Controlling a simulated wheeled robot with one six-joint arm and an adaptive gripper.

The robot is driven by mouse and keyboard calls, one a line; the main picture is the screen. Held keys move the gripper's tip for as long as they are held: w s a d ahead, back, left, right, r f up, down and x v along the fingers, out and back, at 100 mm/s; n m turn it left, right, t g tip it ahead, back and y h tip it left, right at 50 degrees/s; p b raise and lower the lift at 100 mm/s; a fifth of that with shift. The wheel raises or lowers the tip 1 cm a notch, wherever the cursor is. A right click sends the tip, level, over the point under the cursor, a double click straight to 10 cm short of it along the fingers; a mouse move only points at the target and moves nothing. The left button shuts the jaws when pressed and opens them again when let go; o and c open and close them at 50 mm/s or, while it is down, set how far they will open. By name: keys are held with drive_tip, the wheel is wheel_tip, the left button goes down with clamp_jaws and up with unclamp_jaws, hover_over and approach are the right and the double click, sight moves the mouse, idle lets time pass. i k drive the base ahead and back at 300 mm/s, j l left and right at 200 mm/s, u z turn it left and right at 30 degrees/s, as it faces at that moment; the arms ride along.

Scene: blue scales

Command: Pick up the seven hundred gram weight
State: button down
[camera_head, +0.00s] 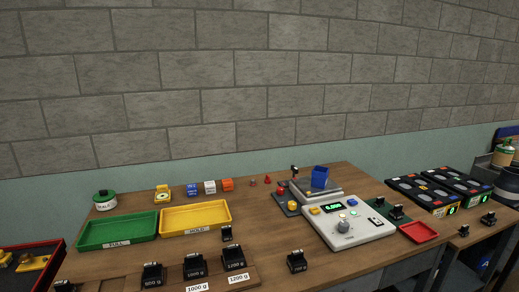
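Several black weights with handles stand along the front of the wooden table: one at the far left edge (65,287), one right of it (152,275), one behind the 1000 g label (194,266), one behind the 1200 g label (234,258) and one standing apart to the right (297,262). A smaller black weight (226,234) stands by the yellow tray's front edge. The markings on the weights are too small to read surely, so I cannot tell which is seven hundred grams. My gripper is not in view.
A green tray (84,244) and a yellow tray (163,224) lie behind the weights. A scale with a lit green display (334,207) stands right of centre, with a blue block (320,177) behind it. A red tray (434,232) lies right. Bare wood (270,225) shows mid-table.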

sight(296, 262)
drive_tip(key=i+l+u, duration=0.1)
drive_tip(key=i+l, duration=0.8)
drive_tip(key=i, duration=0.05)
